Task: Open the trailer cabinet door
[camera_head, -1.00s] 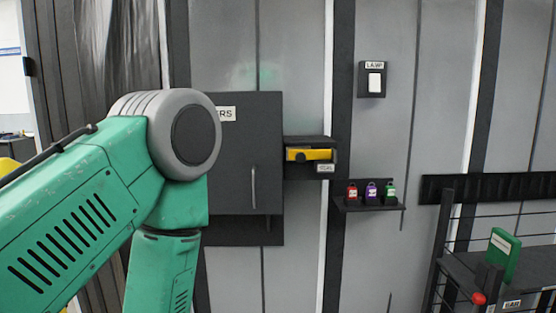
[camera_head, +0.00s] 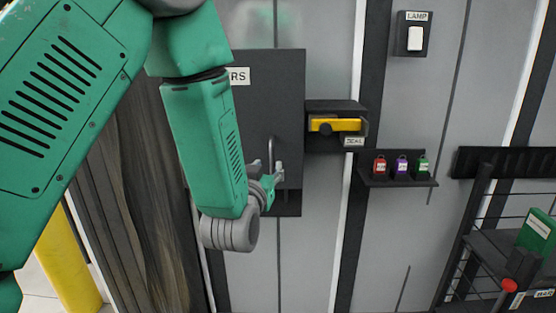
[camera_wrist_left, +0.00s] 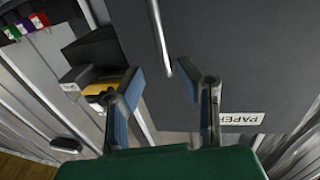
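The trailer cabinet door (camera_head: 274,95) is a dark grey panel with a "PAPERS" label, partly hidden by my left arm in the head view. It looks shut. Its vertical bar handle (camera_head: 271,153) is near the door's lower right. My left gripper (camera_head: 278,174) is at the lower part of the handle. In the left wrist view, the blue-padded fingers of the gripper (camera_wrist_left: 161,82) are spread, with the end of the handle (camera_wrist_left: 159,38) showing between and just beyond their tips. Contact cannot be told. My right gripper is not in view.
A small dark box with a yellow item (camera_head: 337,125) is mounted right of the door. A shelf (camera_head: 398,182) holds red, purple and green padlock-like items. A lamp switch (camera_head: 414,38) is higher up. A wire-sided rack (camera_head: 490,240) stands at lower right.

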